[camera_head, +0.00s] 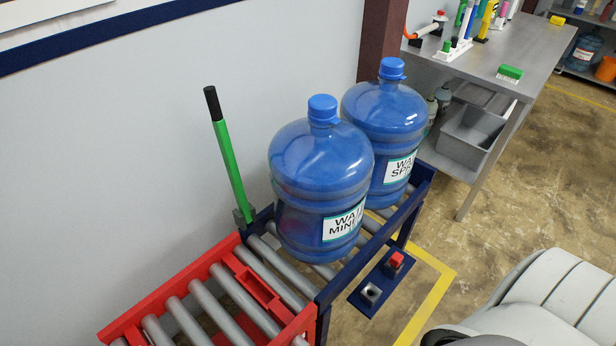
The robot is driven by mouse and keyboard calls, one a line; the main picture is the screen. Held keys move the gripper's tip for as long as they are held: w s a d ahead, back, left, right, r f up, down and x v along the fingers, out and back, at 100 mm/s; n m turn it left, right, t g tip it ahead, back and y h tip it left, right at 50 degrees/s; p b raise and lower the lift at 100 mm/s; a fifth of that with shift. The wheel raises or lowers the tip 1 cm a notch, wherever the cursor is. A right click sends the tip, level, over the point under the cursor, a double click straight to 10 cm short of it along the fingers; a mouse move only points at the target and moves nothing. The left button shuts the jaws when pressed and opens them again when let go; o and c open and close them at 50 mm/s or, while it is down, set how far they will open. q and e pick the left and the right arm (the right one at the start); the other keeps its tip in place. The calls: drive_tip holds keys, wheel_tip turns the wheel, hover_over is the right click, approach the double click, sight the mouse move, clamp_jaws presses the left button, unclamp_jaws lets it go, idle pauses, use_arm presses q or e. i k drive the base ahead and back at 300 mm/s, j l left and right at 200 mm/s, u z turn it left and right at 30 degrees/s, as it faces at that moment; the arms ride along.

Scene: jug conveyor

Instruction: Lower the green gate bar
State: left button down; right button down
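The green gate bar (229,160) has a black tip and stands raised, leaning slightly left, in front of the grey wall. Its lower end meets a small grey bracket (241,217) on the far side of the conveyor, near where the red and blue sections join. Two blue water jugs stand upright on the blue conveyor section (423,181), to the right of the bar. The nearer jug (318,175) has a label starting "WAT"; the other jug (384,112) is behind it. Neither of my grippers shows in the head view.
The red roller section (176,289) at the lower left is empty. A dark blue panel (386,281) with a red button (396,260) sits at the conveyor's near side. A grey table (480,62) with bottles stands at the upper right.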

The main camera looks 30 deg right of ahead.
sight(221, 132)
drive_tip(key=l+z, duration=0.25)
drive_tip(key=z, duration=0.25)
drive_tip(key=k+l+z, duration=0.1)
drive_tip(key=l+z, duration=0.15)
drive_tip(key=z, duration=0.2)
drive_tip(key=i+l+z, duration=0.1)
drive_tip(key=l, duration=0.2)
drive_tip(key=i+l+z, duration=0.1)
drive_tip(key=l, duration=0.2)
